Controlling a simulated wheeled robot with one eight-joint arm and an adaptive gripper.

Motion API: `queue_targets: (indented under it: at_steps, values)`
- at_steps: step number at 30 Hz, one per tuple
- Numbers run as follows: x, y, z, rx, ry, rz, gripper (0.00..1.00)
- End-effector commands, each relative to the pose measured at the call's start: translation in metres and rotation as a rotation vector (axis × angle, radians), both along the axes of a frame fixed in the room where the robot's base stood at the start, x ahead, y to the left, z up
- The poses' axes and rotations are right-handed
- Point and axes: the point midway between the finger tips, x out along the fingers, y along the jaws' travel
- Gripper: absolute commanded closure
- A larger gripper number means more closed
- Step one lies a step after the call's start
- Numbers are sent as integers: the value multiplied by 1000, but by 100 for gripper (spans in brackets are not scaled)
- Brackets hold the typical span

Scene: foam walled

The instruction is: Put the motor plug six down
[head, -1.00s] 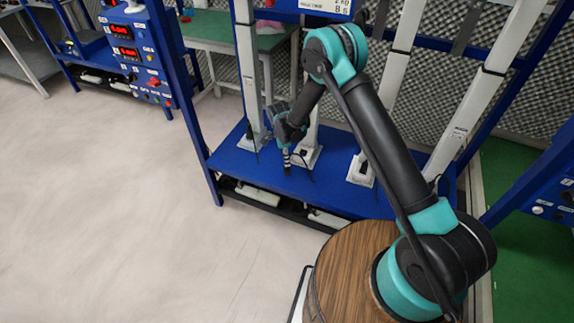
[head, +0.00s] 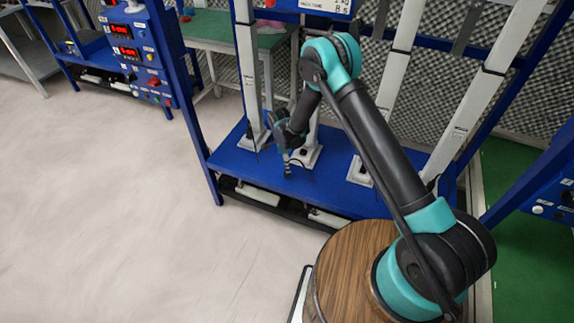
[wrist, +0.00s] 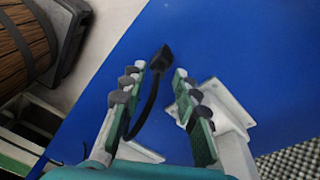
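The black motor plug (wrist: 160,58) is on its black cable just beyond my fingertips in the wrist view. The cable curves down between the fingers, close to the left one. My gripper (wrist: 159,71) is open, with the fingers apart on either side of the cable and neither clearly pressing on the plug. Whether the plug rests flat on the blue platform (wrist: 220,45) is hard to tell. In the head view, my gripper (head: 287,160) hangs low over the platform in front of a white post; the plug is too small to make out there.
White posts on square feet (head: 308,157) stand along the blue platform (head: 240,175), one foot close to the right finger in the wrist view (wrist: 228,108). A blue frame upright (head: 195,120) stands at the left. Open floor (head: 100,220) lies left of the platform.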

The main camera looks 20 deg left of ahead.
Motion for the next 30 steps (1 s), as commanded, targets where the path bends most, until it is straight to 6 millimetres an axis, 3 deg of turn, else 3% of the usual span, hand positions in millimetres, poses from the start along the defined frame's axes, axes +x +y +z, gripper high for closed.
queue_targets:
  at_steps: [8,21,30]
  values:
    - [0,3,23,0,0,0,70]
    - [2,15,105,0,0,0,70]
    - [3,17,121,0,0,0,70]
